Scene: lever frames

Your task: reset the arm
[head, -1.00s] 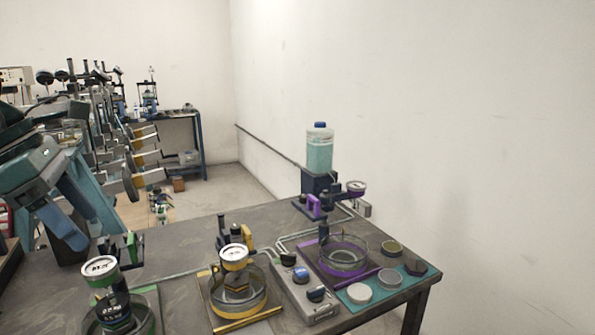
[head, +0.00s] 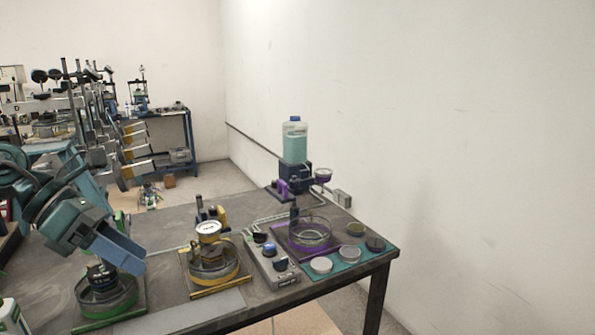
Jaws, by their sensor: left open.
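My left arm comes in from the left edge. Its teal and blue gripper (head: 128,262) tilts down to the right, above the workbench (head: 170,225). It is open, and nothing shows between its fingers. It overlaps the station with the green-ringed dish (head: 106,305) and hides that station's upper part; I cannot tell how large the gap is. The yellow-ringed dish station (head: 214,275) with its round gauge stands to the right of the gripper, apart from it. My right gripper is not in view.
A control box with knobs (head: 272,262) stands beside a purple-ringed dish (head: 310,238). Behind it is a bottle of teal liquid (head: 294,142). Small round lids lie on a teal mat (head: 346,270). A white bottle (head: 10,318) is at the lower left. A blue-legged bench (head: 188,145) stands behind.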

